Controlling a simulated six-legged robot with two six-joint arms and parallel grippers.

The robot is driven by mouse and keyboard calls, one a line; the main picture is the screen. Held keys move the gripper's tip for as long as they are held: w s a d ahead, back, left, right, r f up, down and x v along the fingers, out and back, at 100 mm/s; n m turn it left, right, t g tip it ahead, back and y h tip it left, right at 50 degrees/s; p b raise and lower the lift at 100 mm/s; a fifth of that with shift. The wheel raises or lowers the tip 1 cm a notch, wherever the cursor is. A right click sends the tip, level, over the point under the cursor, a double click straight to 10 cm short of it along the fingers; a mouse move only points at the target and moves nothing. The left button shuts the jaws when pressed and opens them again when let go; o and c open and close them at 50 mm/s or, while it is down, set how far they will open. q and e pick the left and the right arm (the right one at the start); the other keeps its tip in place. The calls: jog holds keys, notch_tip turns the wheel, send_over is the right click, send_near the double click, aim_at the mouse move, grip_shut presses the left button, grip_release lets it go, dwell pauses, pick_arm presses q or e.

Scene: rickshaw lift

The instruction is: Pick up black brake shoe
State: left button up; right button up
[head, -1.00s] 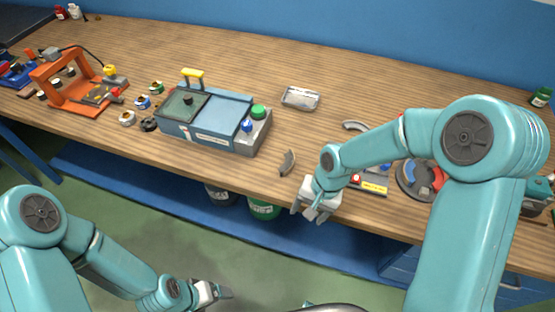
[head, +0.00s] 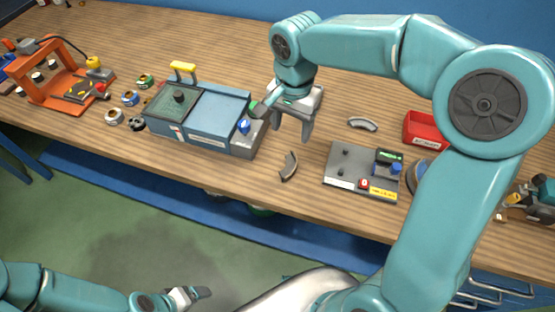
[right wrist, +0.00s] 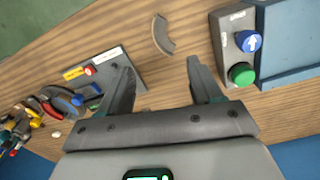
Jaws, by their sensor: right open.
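A dark grey, curved brake shoe (head: 289,167) lies on the wooden bench near its front edge; it also shows in the right wrist view (right wrist: 162,35). A second, lighter grey curved piece (head: 362,124) lies further back on the bench. My right gripper (head: 283,127) is open and empty, above the bench behind the dark shoe. In the right wrist view its two fingers (right wrist: 162,92) point towards the bench, with the shoe beyond their tips and apart from them. My left gripper (head: 188,296) is low in front of the bench, away from the shoe; its jaw gap is unclear.
A blue machine (head: 205,118) with green and blue knobs stands left of the shoe. A grey panel (head: 340,172) lies to its right. A red bin (head: 425,130) stands further right. Bench around the shoe is clear.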

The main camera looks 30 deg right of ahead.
send_over(289, 167)
jog(key=f, duration=0.6)
jog(key=s+f, duration=0.1)
jog(key=f, duration=0.6)
jog(key=w+f, duration=0.1)
jog(key=f, duration=0.1)
jog(key=shift+f+p, duration=0.35)
jog(key=shift+p, duration=0.05)
grip_shut()
